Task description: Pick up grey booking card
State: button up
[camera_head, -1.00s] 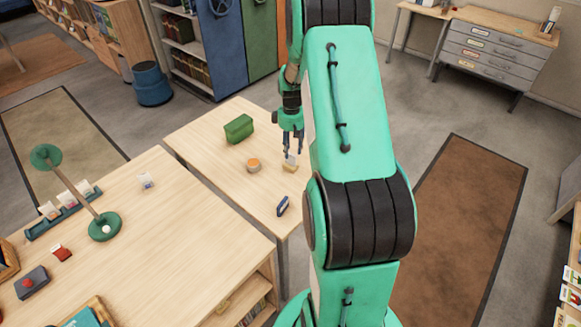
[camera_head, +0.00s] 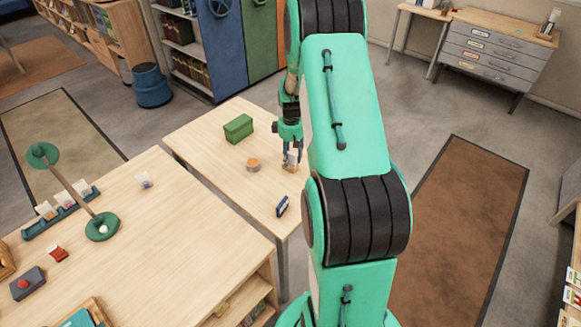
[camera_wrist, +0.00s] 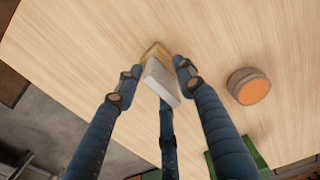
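The grey booking card (camera_wrist: 161,84) stands in a small tan wooden block (camera_wrist: 154,50) on the smaller table. In the head view the card (camera_head: 293,157) is small and partly covered by my fingers. My gripper (camera_head: 291,158) points down over it. In the wrist view my gripper (camera_wrist: 160,80) has blue fingers spread on either side of the card, with a third finger behind its lower end. Small gaps show between the side fingers and the card, so it looks open. Whether the third finger touches the card cannot be told.
A round orange-topped tin (camera_head: 253,165), a green box (camera_head: 239,128) and a dark blue item (camera_head: 282,206) share the smaller table (camera_head: 215,170). The larger table (camera_head: 150,240) holds a green-based lamp (camera_head: 102,227) and a rack of cards (camera_head: 60,213). Bare tabletop surrounds the block.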

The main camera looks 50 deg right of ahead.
grip_shut()
jog(key=shift+r, duration=0.2)
dwell(0.3)
jog(key=shift+r+p, duration=0.3)
jog(key=shift+r, duration=0.3)
notch_tip(320, 180, up, 2)
jog(key=shift+r+p, duration=0.2)
jog(key=shift+p, duration=0.2)
jog(key=s+a+r+p, duration=0.1)
jog(key=s+a+p, duration=0.1)
jog(key=s+a, duration=0.8)
jog(key=shift+s, duration=1.2)
jog(key=shift+a, duration=0.1)
